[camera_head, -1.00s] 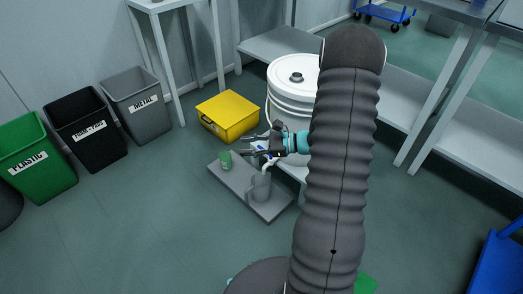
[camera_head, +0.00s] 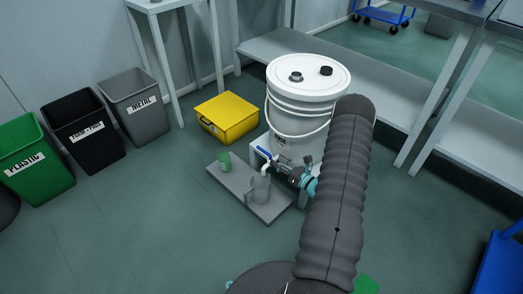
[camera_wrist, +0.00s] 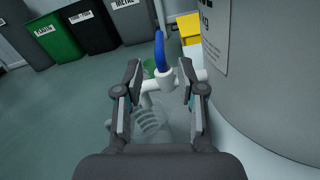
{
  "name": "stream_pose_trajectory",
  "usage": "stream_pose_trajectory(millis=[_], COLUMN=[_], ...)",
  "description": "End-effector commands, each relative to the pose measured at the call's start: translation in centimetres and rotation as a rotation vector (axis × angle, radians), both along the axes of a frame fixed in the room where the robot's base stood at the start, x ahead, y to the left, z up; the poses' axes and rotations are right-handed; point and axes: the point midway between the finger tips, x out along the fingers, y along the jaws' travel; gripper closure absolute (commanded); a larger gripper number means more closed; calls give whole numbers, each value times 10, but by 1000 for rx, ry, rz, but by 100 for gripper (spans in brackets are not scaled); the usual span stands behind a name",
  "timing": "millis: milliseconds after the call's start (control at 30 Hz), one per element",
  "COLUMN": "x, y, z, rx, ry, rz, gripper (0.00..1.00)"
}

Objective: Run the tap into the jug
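The white tap (camera_head: 266,167) with a blue lever (camera_head: 264,153) is at the foot of the white bucket (camera_head: 290,120). The grey, see-through jug (camera_head: 261,188) stands on a grey slab below the tap; I see no water in it. In the wrist view the blue lever (camera_wrist: 159,50) rises from the white tap body (camera_wrist: 164,82), and the jug (camera_wrist: 152,122) shows faintly beneath. My gripper (camera_wrist: 160,72) is open, its two fingers apart on either side of the tap in that view. In the head view my gripper (camera_head: 290,172) is just right of the tap.
A green container (camera_head: 225,161) stands on the slab (camera_head: 235,187) left of the jug. A yellow box (camera_head: 228,116) is behind it. Bins line the left wall. The bucket wall (camera_wrist: 260,80) is close on the right in the wrist view. Open floor lies in front.

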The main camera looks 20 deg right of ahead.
Motion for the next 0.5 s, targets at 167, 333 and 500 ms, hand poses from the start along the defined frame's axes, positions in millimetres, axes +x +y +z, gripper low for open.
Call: stream_pose_trajectory(millis=[167,333,500], x=[33,61,82], y=[13,24,31], z=[0,0,0], rx=[-2,-1,-1], ry=[0,0,-1], rz=[4,4,3], gripper=[61,61,61])
